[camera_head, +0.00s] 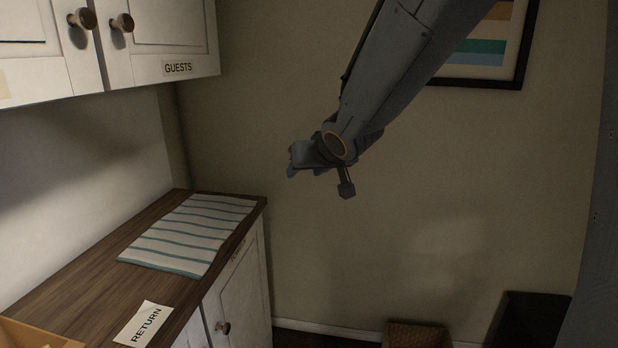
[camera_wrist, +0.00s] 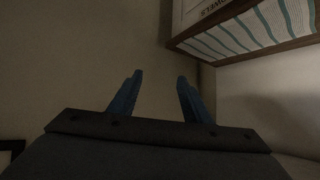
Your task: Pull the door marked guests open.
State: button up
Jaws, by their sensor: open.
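The door marked GUESTS (camera_head: 170,32) is the right-hand white door of the wall cabinet at the upper left of the head view. It looks shut. Its round brown knob (camera_head: 122,22) sits near its left edge, and its label is at the lower right. My gripper (camera_head: 300,160) is in the air to the right of and below that door, well apart from it. In the wrist view my gripper (camera_wrist: 160,79) shows two blue fingers spread apart with nothing between them. The door and knob are not in the wrist view.
A neighbouring upper door (camera_head: 40,55) has its own knob (camera_head: 80,18). Below are a wooden counter (camera_head: 90,275), a striped towel (camera_head: 190,233), a RETURN card (camera_head: 145,323) and a lower cabinet door (camera_head: 243,295). A framed picture (camera_head: 490,83) hangs on the wall. A basket (camera_head: 418,335) stands low.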

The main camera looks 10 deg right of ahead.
jog(key=shift+s+d+f+h, duration=0.3)
jog(key=shift+d+f, duration=0.05)
jog(key=shift+f, duration=0.25)
